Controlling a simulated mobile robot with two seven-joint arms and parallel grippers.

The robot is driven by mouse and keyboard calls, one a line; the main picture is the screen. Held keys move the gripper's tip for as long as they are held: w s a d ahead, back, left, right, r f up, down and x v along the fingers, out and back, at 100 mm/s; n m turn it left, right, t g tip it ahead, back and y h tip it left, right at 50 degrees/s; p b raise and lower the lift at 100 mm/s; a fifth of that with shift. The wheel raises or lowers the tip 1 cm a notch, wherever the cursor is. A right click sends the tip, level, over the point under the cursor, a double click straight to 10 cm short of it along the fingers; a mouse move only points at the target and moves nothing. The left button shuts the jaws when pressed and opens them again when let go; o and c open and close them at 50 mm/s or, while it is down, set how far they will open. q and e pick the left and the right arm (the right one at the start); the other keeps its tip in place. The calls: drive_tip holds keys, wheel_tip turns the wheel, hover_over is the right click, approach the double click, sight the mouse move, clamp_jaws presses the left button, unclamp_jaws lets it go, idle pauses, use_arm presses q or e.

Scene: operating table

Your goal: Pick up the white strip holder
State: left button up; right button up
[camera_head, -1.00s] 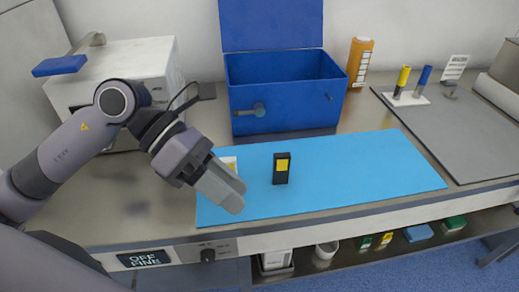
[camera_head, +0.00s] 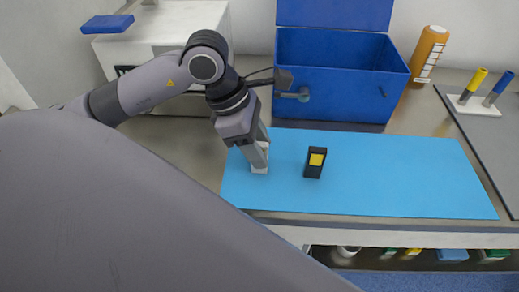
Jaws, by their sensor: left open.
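The white strip holder (camera_head: 260,168) stands on the left part of the blue mat (camera_head: 400,190). Only part of it shows below my left gripper (camera_head: 259,160). My left gripper is open and points down, with its fingers at the holder; I cannot tell whether they touch it. My right gripper is not in view.
An open blue box (camera_head: 340,95) is behind the mat. An orange bottle (camera_head: 428,54) stands at the back right. The mat's right half is clear.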

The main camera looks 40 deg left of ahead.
use_arm(q)
drive_tip(key=shift+w+f, duration=0.1)
drive_tip(key=shift+f, duration=0.15)
clamp_jaws()
drive_tip(key=shift+r, duration=0.15)
